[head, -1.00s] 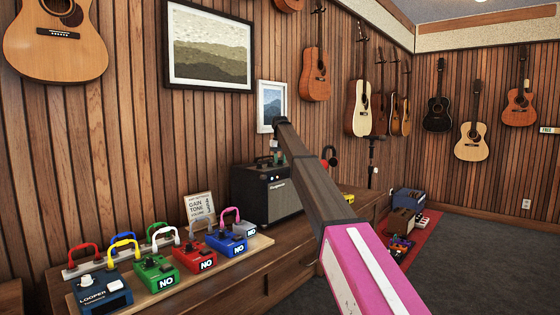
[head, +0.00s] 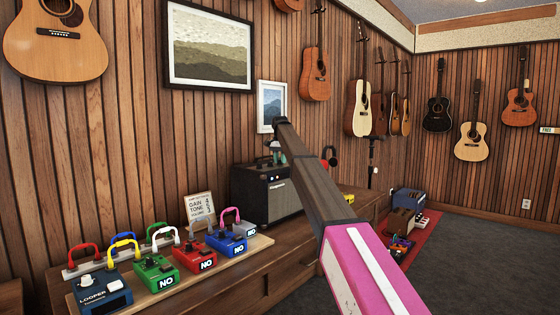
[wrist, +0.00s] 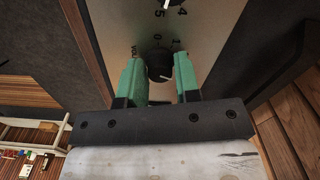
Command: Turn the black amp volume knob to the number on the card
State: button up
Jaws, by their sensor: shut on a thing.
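The black volume knob (wrist: 159,64) sits on the light control panel (wrist: 205,50) in the wrist view. Its white pointer line slants toward the lower right of the picture. My gripper (wrist: 159,72) has its two green fingers on either side of the knob, shut on it. Printed numbers and letters around the knob are partly hidden by the fingers. In the head view the black amp (head: 283,200) stands on the wooden bench, with my gripper (head: 276,158) at its top. The card (head: 199,208) shows GAIN, TONE and VOLUME lines; the volume number is too small to read surely.
Several coloured pedals, such as a red one (head: 195,256), stand on a board left of the amp. A framed picture (head: 271,104) hangs behind my arm.

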dwell(0.4)
jog(key=o, duration=0.9)
jog(key=shift+r, duration=0.1)
notch_tip(320, 180, up, 11)
jog(key=shift+f, duration=0.2)
